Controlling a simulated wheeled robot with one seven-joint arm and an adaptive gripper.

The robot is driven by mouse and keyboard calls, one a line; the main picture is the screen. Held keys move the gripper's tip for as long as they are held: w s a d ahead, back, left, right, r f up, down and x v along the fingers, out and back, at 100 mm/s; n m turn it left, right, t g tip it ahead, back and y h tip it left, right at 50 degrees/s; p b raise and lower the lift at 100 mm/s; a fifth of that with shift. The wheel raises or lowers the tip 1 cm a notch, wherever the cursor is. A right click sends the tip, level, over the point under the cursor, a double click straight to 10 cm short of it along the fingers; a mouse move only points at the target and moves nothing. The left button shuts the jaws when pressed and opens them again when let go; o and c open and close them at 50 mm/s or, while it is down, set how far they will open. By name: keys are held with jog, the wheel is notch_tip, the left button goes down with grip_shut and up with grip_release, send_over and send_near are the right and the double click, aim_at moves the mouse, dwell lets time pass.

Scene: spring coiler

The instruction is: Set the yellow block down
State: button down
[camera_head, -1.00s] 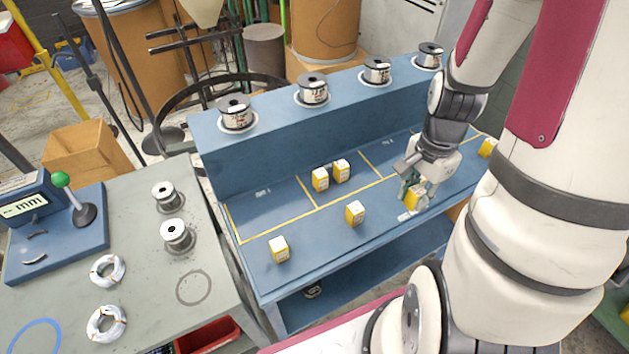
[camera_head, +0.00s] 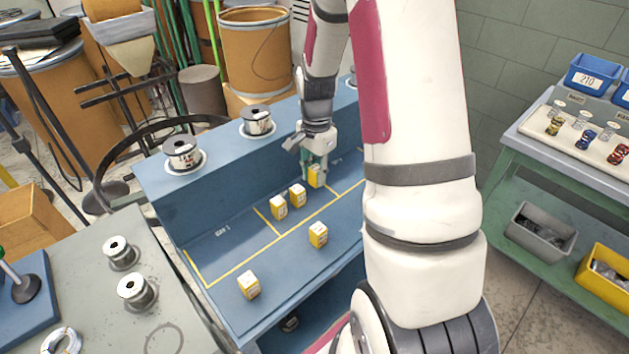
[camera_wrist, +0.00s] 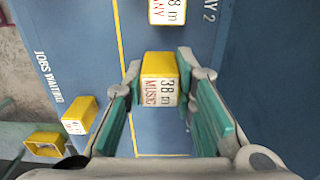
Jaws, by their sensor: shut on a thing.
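My gripper (camera_head: 316,168) is shut on a yellow block (camera_head: 315,178) with a white label, over the right part of the blue bench's marked bays. In the wrist view the block (camera_wrist: 158,66) sits between both fingertips, label facing the camera, on the bay side of the long yellow line. I cannot tell whether its underside touches the bench. Two more yellow blocks (camera_head: 278,208) (camera_head: 297,195) stand just left of it in the head view. One of them shows at the top of the wrist view (camera_wrist: 167,12).
Other yellow blocks stand on the front strip, at middle (camera_head: 318,235) and left (camera_head: 248,284). Another shows in the wrist view (camera_wrist: 80,115). Wire spools (camera_head: 183,154) (camera_head: 256,121) stand on the raised back ledge. My arm hides the bench's right end.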

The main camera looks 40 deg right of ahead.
aim_at(315, 181)
jog(key=shift+w+d+f, duration=0.1)
jog(key=shift+w+f, duration=0.1)
jog(key=shift+w, duration=0.1)
jog(key=shift+f, duration=1.55)
jog(key=shift+f, duration=0.1)
jog(key=c, duration=1.3)
grip_release()
jog(key=shift+c, duration=0.2)
